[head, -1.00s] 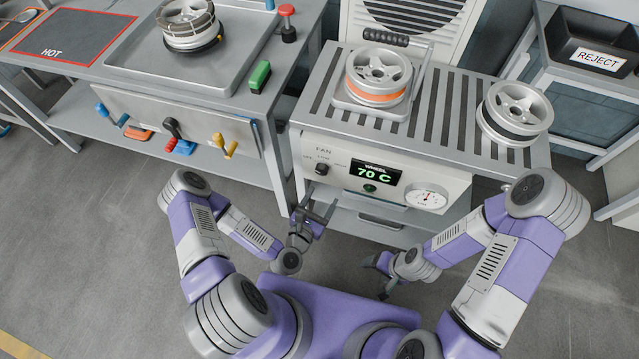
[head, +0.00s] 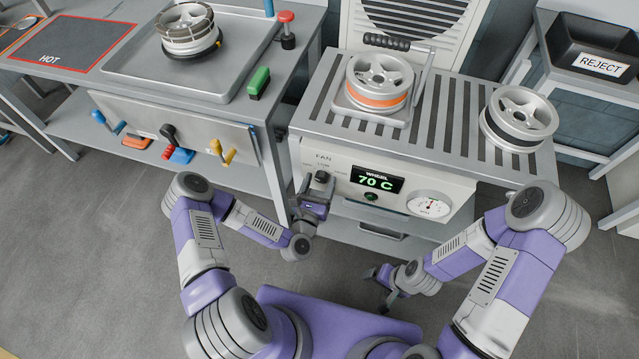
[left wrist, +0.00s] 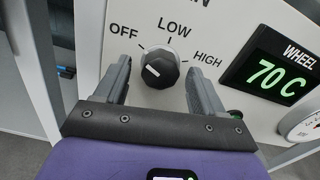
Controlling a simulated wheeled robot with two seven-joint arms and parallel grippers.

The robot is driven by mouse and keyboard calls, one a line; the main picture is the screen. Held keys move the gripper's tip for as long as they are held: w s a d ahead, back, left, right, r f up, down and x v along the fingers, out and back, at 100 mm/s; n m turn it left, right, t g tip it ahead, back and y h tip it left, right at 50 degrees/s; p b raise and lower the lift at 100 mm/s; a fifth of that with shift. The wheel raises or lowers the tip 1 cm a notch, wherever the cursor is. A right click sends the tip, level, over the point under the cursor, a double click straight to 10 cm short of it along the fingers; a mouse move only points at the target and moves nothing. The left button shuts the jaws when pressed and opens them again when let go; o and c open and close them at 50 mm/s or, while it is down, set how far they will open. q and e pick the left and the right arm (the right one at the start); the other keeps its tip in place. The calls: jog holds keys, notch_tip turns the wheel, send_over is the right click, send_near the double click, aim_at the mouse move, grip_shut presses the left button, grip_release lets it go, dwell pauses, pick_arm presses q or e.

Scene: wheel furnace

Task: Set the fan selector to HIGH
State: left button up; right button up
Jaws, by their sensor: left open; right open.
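The fan selector (left wrist: 160,68) is a dark round knob on the pale furnace panel, with OFF, LOW and HIGH printed around it. Its white mark sits on the left of its face and appears to point toward OFF. It also shows in the head view (head: 321,177). My left gripper (left wrist: 159,75) is open, with one finger on each side of the knob; gaps show between fingers and knob. In the head view my left gripper (head: 316,190) is right at the knob and partly covers the panel below it. My right gripper (head: 378,284) is open and empty, low in front of the furnace.
A display (head: 376,179) reading 70 C and a round gauge (head: 430,205) are right of the knob. A wheel with an orange band (head: 380,82) and another wheel (head: 519,119) sit on the slatted top. A drawer handle (head: 381,231) is below the panel.

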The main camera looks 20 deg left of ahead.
pick_arm(q)
jog(key=c, duration=1)
jog(key=shift+c, duration=0.2)
